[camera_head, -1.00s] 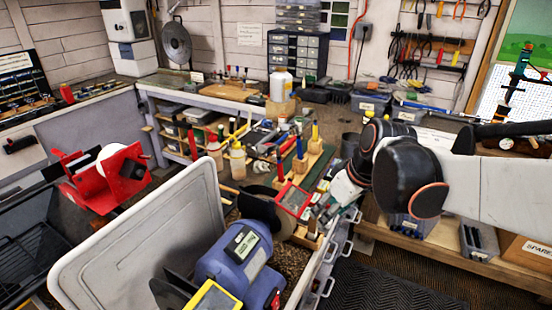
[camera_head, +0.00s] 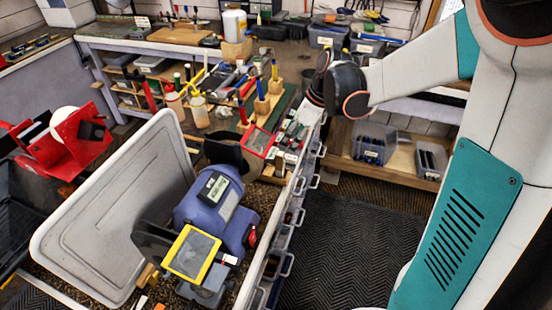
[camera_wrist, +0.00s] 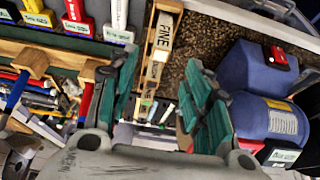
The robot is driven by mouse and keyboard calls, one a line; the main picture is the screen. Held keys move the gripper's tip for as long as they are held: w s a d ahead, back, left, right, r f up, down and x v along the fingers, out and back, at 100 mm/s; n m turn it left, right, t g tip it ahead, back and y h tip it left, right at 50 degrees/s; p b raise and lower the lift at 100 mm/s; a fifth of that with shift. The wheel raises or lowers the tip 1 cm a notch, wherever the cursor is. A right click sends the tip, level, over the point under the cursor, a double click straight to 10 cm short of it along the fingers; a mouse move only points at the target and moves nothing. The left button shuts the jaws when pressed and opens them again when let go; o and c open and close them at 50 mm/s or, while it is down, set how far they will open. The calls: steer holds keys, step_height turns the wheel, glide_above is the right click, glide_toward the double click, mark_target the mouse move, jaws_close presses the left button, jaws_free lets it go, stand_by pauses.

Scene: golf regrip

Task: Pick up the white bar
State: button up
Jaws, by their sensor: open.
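My gripper (camera_wrist: 163,98) is open in the wrist view, its two teal fingers spread with nothing held between them. A narrow wooden rack (camera_wrist: 143,65) runs below and between the fingers, with a pale label reading FINE (camera_wrist: 163,30). Several small bars lie at its near end, among them a small white bar (camera_wrist: 168,112) between the fingers; I cannot tell for sure that it is the task's bar. The fingers appear apart from it. In the head view, small bars, some whitish (camera_head: 290,158), lie along the bench edge below my wrist, and my fingers are hard to make out.
A blue grinder (camera_head: 210,200) with a yellow-framed shield (camera_head: 191,253) stands beside the bar area. A large grey lid (camera_head: 115,215) leans at the left. Wooden blocks with upright tools (camera_head: 265,103) stand behind.

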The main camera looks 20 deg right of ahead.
mark_target(280, 167)
steer(key=b+x, duration=0.3)
steer(key=x, duration=1)
steer(key=shift+s+d+f, duration=0.1)
steer(key=shift+s+f, duration=0.05)
steer(key=shift+f, duration=0.05)
steer(key=shift+r, duration=0.1)
jaws_close()
